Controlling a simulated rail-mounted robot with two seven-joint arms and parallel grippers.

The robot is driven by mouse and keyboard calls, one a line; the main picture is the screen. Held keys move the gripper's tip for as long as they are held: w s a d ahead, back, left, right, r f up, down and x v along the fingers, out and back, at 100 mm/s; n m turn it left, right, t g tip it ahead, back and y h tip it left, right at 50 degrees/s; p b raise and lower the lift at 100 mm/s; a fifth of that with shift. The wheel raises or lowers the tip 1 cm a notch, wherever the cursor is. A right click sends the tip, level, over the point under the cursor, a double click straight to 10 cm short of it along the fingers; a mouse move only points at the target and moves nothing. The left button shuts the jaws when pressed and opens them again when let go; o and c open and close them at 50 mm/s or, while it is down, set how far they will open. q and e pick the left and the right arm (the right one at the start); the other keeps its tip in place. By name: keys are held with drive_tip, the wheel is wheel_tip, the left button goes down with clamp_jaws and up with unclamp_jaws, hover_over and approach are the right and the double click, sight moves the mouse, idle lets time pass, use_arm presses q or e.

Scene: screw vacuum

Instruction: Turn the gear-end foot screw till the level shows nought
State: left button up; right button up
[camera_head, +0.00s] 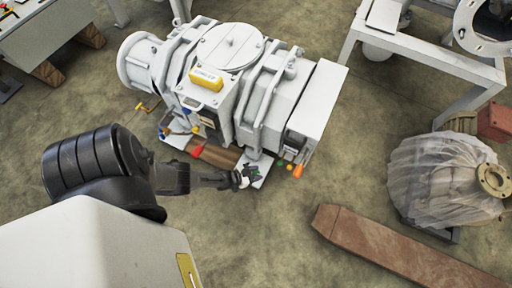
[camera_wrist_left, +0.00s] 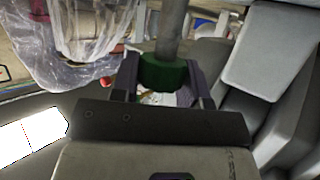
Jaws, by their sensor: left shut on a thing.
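The big white pump (camera_head: 235,75) stands on the floor in the middle of the head view. A yellow block with a white label (camera_head: 206,80), which looks like the level, lies on top of it; its reading is too small to make out. My left gripper (camera_head: 249,175) is low at the pump's near side, by a light foot plate (camera_head: 262,168). In the left wrist view its two fingers are shut around a green foot screw head (camera_wrist_left: 165,73) with a grey shaft (camera_wrist_left: 173,28) above it. My right gripper is not in view.
A red knob (camera_head: 197,151) and an orange knob (camera_head: 297,171) sit along the pump's near edge. A reddish beam (camera_head: 395,252) and a plastic-wrapped round part (camera_head: 440,178) lie to the right. A white steel frame (camera_head: 425,52) stands at upper right. Floor between pump and beam is clear.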

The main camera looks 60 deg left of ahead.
use_arm(q)
drive_tip(key=n+y+p, duration=0.1)
drive_tip(key=n+y, duration=0.2)
drive_tip(key=shift+d+g+y, duration=0.1)
drive_tip(key=shift+g+y, duration=0.2)
drive_tip(key=shift+y, duration=0.1)
drive_tip(key=n+g+y, duration=0.1)
drive_tip(key=n+y, duration=0.3)
drive_tip(key=shift+g, duration=0.3)
drive_tip(key=n+g+y, duration=0.2)
drive_tip(key=n+y, duration=0.1)
drive_tip(key=shift+f+n+g, duration=0.1)
drive_tip(key=shift+n+g, duration=0.2)
drive_tip(key=shift+g, duration=0.1)
drive_tip(key=n+g+y+b, duration=0.1)
drive_tip(key=n+g+y, duration=0.1)
drive_tip(key=n+g, duration=0.1)
drive_tip(key=shift+n+g+y, duration=0.3)
drive_tip(key=shift+n+g, duration=0.3)
drive_tip(key=shift+g, duration=0.4)
drive_tip(key=o, duration=0.9)
drive_tip(key=shift+o, duration=0.2)
drive_tip(key=shift+n, duration=0.3)
